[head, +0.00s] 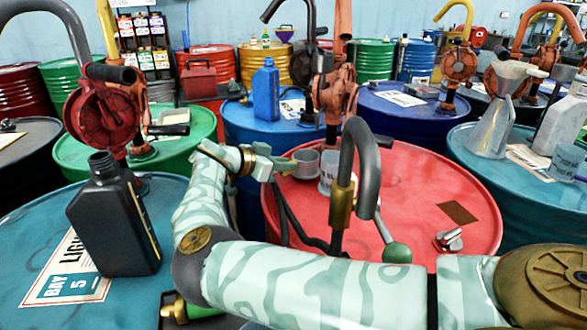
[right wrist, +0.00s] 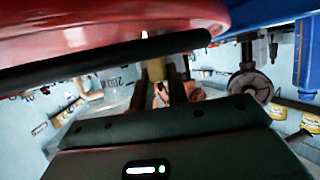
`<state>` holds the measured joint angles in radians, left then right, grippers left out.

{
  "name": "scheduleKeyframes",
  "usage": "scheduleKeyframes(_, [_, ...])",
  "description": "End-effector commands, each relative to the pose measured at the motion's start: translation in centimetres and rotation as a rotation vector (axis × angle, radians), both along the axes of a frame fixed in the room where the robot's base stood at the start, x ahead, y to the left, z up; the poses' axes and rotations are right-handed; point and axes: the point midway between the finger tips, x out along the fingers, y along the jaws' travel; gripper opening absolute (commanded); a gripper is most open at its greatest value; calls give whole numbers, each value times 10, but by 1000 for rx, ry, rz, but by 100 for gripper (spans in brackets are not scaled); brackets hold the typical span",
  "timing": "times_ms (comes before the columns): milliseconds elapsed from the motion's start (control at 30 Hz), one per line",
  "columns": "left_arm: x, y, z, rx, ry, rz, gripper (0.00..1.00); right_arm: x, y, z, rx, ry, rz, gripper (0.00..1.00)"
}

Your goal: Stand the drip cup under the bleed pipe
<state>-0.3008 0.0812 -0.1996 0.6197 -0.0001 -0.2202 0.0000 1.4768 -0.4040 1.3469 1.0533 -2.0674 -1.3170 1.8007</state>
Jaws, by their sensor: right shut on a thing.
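A small grey cup (head: 306,164), which I take for the drip cup, is at the far left edge of the red drum (head: 430,185) in the head view. My right gripper (head: 281,164) reaches it from the left and is shut on it. I cannot tell if the cup touches the drum top. The bleed pipe (head: 361,135) is a grey bent pipe with a brass collar and a green-knobbed lever, nearer and right of the cup. The right wrist view shows my dark gripper body (right wrist: 165,150); the cup cannot be made out there. My left gripper is not in view.
A white printed mug (head: 328,178) stands just right of the grey cup. A red hand pump (head: 335,90) rises behind. A black bottle (head: 115,220) stands on the teal drum at left. A metal cap (head: 448,240) lies on the red drum, whose right part is mostly clear.

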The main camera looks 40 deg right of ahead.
Motion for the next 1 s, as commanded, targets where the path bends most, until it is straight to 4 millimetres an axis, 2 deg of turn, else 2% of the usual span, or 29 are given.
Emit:
scheduleKeyframes(133, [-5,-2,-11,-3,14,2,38,-3,-16,-4,0,3,-3,0])
scheduleKeyframes(267, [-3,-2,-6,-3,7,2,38,-7,-39,2,0,0,-1,0])
scheduleKeyframes(400, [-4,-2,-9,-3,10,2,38,-6,-38,-12,1,1,3,0])
scheduleKeyframes(733, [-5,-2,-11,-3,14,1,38,-6,-38,-16,-2,3,2,0])
scheduleKeyframes(767, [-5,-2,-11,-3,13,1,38,-6,-38,-15,-1,3,2,22])
scheduleKeyframes(800, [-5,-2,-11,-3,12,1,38,-6,-38,-14,0,1,2,33])
scheduleKeyframes(833, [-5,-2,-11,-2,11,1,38,-6,-38,-14,0,1,2,38])
scheduleKeyframes(1000, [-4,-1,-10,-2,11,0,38,-6,-38,-14,0,1,2,38])
